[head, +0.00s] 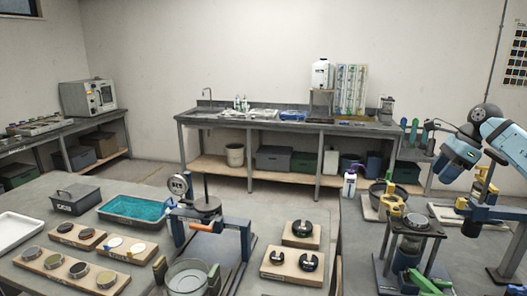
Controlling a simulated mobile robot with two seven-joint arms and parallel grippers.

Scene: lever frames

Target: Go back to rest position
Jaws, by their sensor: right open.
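My right arm comes in from the right edge, with blue and pale links and a dark round joint. My right gripper (432,138) is at its left end, small in the view, with its jaws apart. I see nothing between the jaws. It is raised, in front of the end of the back bench and above the right-hand work surface. My left gripper and left arm are out of view.
A frame with an orange lever (202,227) stands on the near table, beside a teal tray (138,222) and wooden blocks with round pieces (301,229). A stand with a yellow part (414,221) is below my right arm. A sink bench (270,127) lines the back wall.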

